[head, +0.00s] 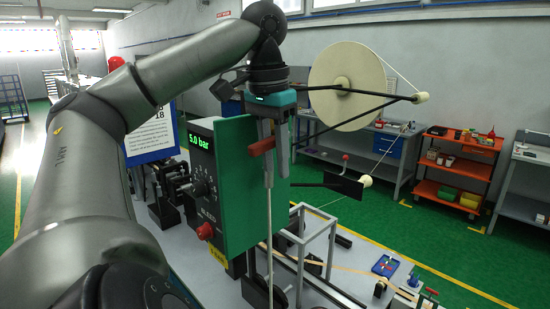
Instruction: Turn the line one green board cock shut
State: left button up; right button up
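The green board (238,205) stands upright at the middle of the head view, beside a dark panel that reads 5.0 bar. A red lever handle (261,147), which looks like the cock's, lies across the board's upper right part, slightly tilted with its left end lower. My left gripper (274,184) comes down from above, with its fingers pointing down at this handle. One finger overlaps the handle in the picture. Whether the fingers touch or grip it, and how wide they are apart, I cannot tell. The cock's body is hidden. My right gripper is out of view.
A large cream tape reel (346,86) on black rods stands just right of my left gripper. A thin grey post (270,240) rises below it. A metal frame (318,242) and a blue tray (385,266) are on the bench. An orange cart (460,168) stands farther right.

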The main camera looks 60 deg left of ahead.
aim_at(273, 137)
pick_arm(q)
jog(key=shift+r, duration=0.15)
jog(key=shift+r, duration=0.35)
jog(key=r, duration=0.1)
jog(key=r+p, duration=0.1)
jog(key=r, duration=0.1)
jog(key=r+p, duration=0.1)
jog(key=r, duration=0.1)
jog(key=shift+s, duration=0.3)
notch_tip(273, 137, up, 9)
jog(key=s, duration=0.1)
jog(key=shift+d+p, duration=0.2)
jog(key=shift+p, duration=0.1)
jog(key=shift+r, duration=0.1)
